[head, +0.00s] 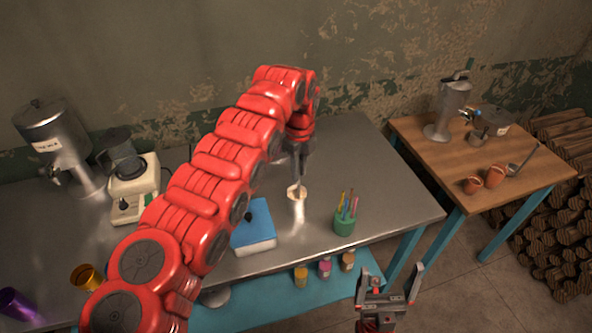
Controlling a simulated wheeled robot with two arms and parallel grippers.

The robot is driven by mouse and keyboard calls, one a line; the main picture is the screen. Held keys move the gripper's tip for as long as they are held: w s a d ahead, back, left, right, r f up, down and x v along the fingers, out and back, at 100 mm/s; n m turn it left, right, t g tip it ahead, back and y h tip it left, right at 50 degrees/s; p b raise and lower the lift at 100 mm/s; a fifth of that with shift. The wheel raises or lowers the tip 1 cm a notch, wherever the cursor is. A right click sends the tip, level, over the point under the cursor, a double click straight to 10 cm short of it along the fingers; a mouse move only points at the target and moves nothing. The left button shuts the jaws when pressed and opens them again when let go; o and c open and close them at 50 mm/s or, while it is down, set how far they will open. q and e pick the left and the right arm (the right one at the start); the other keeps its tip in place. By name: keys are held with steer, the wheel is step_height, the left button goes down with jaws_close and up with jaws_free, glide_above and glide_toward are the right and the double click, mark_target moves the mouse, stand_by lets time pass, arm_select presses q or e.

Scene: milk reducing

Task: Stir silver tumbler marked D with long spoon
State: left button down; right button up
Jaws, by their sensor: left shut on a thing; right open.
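My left gripper (300,165), on the red arm coming in from the left, points down over the steel table. It is shut on a thin thing, which looks like the long spoon, largely hidden by the fingers. Directly below it is a small vessel with a pale opening (297,191), which looks like the silver tumbler. The thin thing reaches down to this opening; its lower end is not visible. The letter D cannot be read. My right gripper (391,276) is open and empty, in front of the table at the lower right.
A blue-topped box (256,222) and a green cup of colored sticks (345,222) flank the vessel. A wooden table (445,160) with clay cups is at the right.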

arm_select(q)
steer(key=shift+w+d+r+p, duration=0.1)
steer(key=shift+d+r+p, duration=0.1)
steer(key=shift+p, duration=0.1)
steer(key=shift+w+d+f+p, duration=0.2)
steer(key=shift+w+p, duration=0.1)
steer(key=shift+p, duration=0.4)
stand_by(0.9)
